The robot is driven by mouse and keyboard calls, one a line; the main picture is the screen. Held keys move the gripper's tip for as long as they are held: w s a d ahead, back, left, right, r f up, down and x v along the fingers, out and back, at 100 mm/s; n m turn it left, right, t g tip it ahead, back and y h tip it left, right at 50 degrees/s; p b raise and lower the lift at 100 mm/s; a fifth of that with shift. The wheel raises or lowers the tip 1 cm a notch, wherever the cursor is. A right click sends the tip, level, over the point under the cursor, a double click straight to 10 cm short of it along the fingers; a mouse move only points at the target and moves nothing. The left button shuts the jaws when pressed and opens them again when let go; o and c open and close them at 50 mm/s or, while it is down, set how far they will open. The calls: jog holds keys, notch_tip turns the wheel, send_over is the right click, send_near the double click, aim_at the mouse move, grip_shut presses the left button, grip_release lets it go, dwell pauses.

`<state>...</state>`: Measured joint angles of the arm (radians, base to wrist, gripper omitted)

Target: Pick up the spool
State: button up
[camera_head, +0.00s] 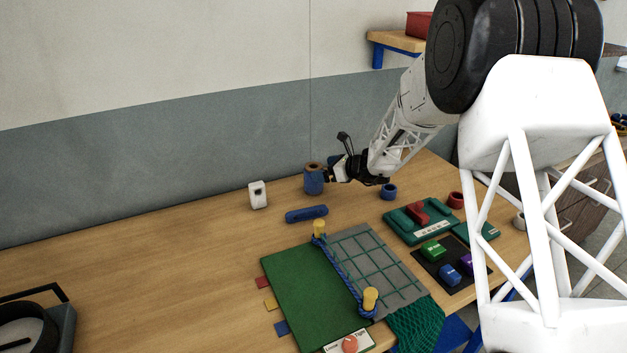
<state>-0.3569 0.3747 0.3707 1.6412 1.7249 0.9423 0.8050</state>
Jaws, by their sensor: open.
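A blue spool-like cylinder with a brown top (314,183) stands upright near the back of the wooden table, in the middle of the head view. My gripper (332,172) is open at the right side of this cylinder, at about the height of its upper part.
A white block (258,195) and a blue bar (306,214) lie nearby. A blue ring (389,192) sits below my arm. In front are a green mat (300,290) with yellow pegs and a teal tray (403,228). The left table is mostly clear.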

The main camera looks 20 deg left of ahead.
jog(key=shift+a+f, duration=0.1)
jog(key=shift+a, duration=0.05)
jog(key=shift+x, duration=2.4)
jog(key=shift+w, duration=0.1)
jog(key=c, duration=1.1)
jog(key=shift+r, duration=5)
